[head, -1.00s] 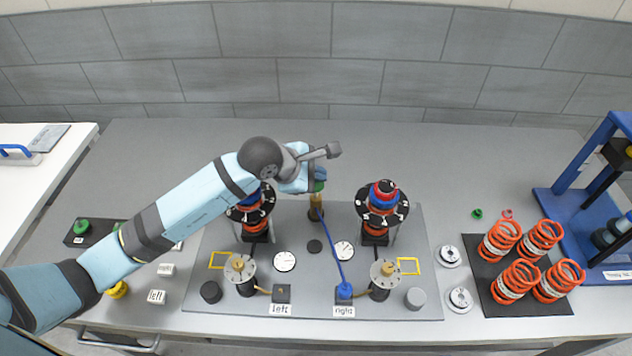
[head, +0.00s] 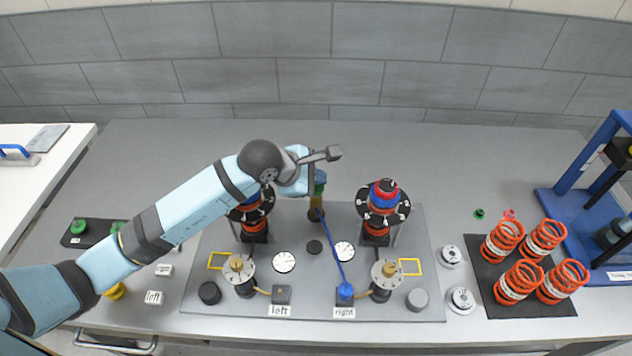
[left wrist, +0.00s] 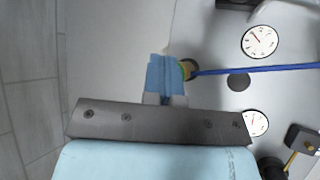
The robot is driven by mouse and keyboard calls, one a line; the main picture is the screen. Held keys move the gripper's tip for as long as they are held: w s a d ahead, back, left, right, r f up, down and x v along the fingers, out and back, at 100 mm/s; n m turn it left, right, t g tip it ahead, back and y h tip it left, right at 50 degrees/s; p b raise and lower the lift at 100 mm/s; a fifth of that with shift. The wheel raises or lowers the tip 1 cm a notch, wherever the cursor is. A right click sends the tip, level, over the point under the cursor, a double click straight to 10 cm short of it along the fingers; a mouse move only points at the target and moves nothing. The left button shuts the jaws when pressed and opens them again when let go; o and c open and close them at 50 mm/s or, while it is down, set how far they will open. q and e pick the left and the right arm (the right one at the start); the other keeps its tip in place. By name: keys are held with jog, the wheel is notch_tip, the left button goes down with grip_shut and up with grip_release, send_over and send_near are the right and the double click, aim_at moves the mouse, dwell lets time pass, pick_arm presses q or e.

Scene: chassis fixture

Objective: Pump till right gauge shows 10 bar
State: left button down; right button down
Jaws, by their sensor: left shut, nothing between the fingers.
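My left gripper (head: 319,182) is shut and empty, with its blue fingers together at the top of the hand pump (head: 316,213). The left wrist view shows the shut fingers (left wrist: 166,75) overlapping the pump's green and yellow top (left wrist: 187,69); whether they touch it is hard to tell. A blue hose (head: 333,250) runs from the pump to the blue connector (head: 345,290) by the "right" label. The right gauge (head: 344,251) is also in the left wrist view (left wrist: 259,41); its needle shows, but the value is too small to read. The left gauge (head: 284,261) shows too. My right gripper is out of view.
Spring and disc assemblies stand left (head: 254,215) and right (head: 383,212) of the pump. A black knob (head: 314,246) sits between the gauges. The table behind the plate is clear.

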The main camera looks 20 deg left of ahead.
pick_arm(q)
jog(key=shift+f+b, duration=0.55)
jog(key=shift+f, duration=0.1)
jog(key=shift+r, duration=0.1)
dwell(0.5)
jog(key=shift+r+p, duration=0.65)
jog(key=shift+r, duration=1)
jog(key=shift+r, duration=0.1)
notch_tip(320, 180, up, 5)
jog(key=shift+f+p, duration=0.1)
jog(key=shift+p, duration=1.05)
jog(key=shift+s+f, duration=0.1)
